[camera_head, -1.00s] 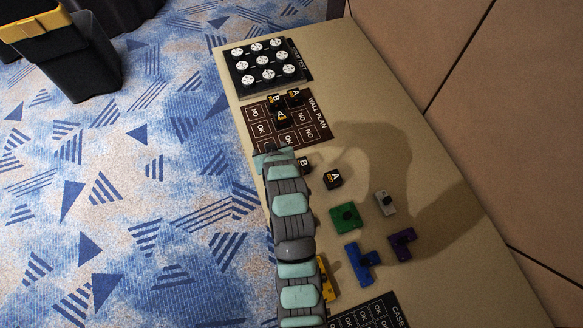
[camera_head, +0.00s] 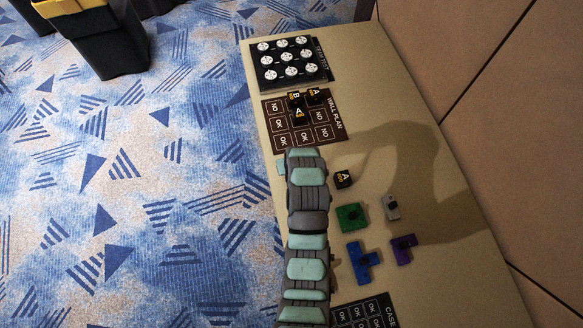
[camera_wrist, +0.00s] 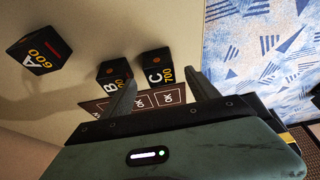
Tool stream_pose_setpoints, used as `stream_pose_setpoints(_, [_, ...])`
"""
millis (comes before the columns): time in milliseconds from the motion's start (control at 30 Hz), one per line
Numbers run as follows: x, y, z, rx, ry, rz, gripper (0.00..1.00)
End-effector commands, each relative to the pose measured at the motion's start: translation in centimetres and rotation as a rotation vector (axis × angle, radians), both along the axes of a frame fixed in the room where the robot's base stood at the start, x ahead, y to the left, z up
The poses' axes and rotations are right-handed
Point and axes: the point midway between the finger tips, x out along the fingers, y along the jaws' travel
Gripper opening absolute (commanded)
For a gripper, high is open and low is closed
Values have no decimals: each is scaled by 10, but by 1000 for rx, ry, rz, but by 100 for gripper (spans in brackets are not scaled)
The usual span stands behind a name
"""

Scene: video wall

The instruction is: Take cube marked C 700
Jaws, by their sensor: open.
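The black cube marked C 700 (camera_wrist: 157,66) sits on the table in the wrist view, with its orange lettering showing. My gripper (camera_wrist: 163,90) is open and empty; the cube appears beyond the gap between its two fingers, apart from them. A black cube marked B (camera_wrist: 112,76) stands beside it, partly behind the left finger. A cube marked A 600 (camera_wrist: 40,51) lies farther left. In the head view my arm covers the C cube and my gripper, while a cube marked A (camera_head: 343,178) shows to the right of the arm.
The wall plan board (camera_head: 320,132) holds several black cubes at its far end. A black board with white discs (camera_head: 292,83) lies beyond it. Green (camera_head: 351,217), grey (camera_head: 391,208), blue (camera_head: 363,262) and purple (camera_head: 402,250) pieces lie right of my arm. A brown wall (camera_head: 480,60) borders the table.

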Motion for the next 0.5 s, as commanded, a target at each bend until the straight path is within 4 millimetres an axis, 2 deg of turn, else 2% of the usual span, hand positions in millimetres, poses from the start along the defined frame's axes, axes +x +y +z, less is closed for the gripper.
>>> stream_pose_setpoints(133, [3, 1, -9, 0, 0, 1, 69])
stream_pose_setpoints(400, [14, 4, -41, 1, 2, -1, 69])
stream_pose_setpoints(500, [16, 5, -45, 0, -1, 0, 69])
